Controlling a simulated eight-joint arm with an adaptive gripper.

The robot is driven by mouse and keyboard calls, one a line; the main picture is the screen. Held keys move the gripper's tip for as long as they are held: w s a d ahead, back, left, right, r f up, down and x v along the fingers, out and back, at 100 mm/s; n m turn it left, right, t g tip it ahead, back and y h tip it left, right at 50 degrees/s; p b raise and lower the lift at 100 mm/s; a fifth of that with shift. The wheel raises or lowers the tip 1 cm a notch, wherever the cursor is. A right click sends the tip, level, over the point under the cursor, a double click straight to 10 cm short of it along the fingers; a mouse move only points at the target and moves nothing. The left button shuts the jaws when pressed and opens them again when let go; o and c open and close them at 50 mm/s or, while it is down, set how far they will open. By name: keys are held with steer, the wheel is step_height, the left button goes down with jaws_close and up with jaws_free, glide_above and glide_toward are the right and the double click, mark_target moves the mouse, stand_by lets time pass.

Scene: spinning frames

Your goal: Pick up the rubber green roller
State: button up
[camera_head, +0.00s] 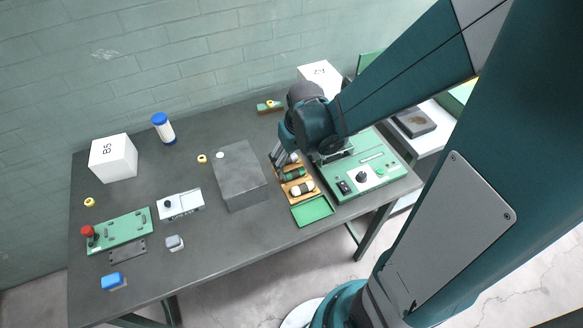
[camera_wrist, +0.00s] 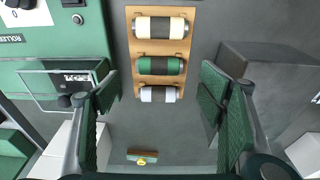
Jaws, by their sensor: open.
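The green roller (camera_wrist: 161,66) lies across the middle of an orange-brown wooden rack (camera_wrist: 182,48) in the wrist view, with dark end caps. It also shows in the head view (camera_head: 292,175). A cream roller (camera_wrist: 160,27) lies on one side of it and a whitish roller (camera_wrist: 158,94) on the other. My gripper (camera_wrist: 157,84) is open and empty, its green-padded fingers spread to either side of the rack and apart from the rollers. In the head view my gripper (camera_head: 277,160) hangs over the rack's far end, partly hiding it.
A green machine panel (camera_head: 362,175) stands right of the rack, and a grey block (camera_head: 240,178) stands left. A green tray (camera_head: 312,211) lies at the rack's near end. A small green-and-brown item with a yellow ring (camera_head: 269,106) lies farther back. The table's middle back is mostly clear.

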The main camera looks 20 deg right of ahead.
mark_target(295, 171)
steer(key=shift+f, duration=0.4)
steer(key=shift+w+f, duration=0.1)
steer(key=shift+w+d+f+b, duration=0.1)
steer(key=shift+w+f+b, duration=0.15)
steer(key=shift+f, duration=1)
steer(key=shift+w+f+b, duration=0.2)
steer(key=shift+f, duration=1)
steer(key=c, duration=1)
